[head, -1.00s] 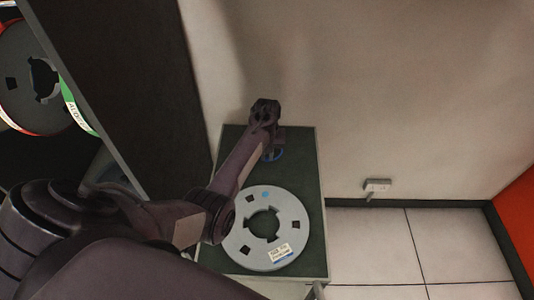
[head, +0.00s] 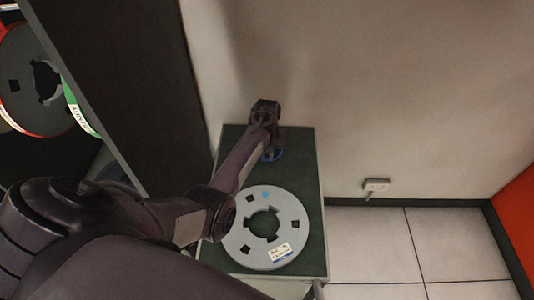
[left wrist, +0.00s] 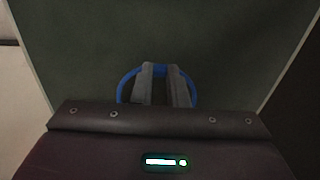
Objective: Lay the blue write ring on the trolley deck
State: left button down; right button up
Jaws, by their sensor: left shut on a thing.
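The blue write ring (head: 273,155) shows partly below my left gripper in the head view, over the far part of the trolley deck (head: 300,165). In the left wrist view the ring (left wrist: 126,88) is an arc around and between the fingers of my left gripper (left wrist: 168,75), which is shut on its rim. The dark green deck (left wrist: 225,50) fills the space behind it. I cannot tell whether the ring touches the deck. My gripper and wrist hide part of the ring. My right gripper is not in view.
A grey tape reel (head: 295,225) with a white label lies on the near part of the deck. A dark cabinet panel (head: 140,80) stands to the left, with another reel (head: 25,75) beyond it. The pale wall (head: 380,90) borders the deck's far edge.

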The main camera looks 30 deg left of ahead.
pick_arm(q)
jog(key=shift+f, duration=0.5)
dwell(0.3)
dwell(0.7)
jog(key=shift+f, duration=0.35)
dwell(0.3)
jog(key=c, duration=1.3)
grip_release()
jog(key=shift+c, duration=0.2)
jog(key=shift+c, duration=0.5)
jog(key=shift+c, duration=0.6)
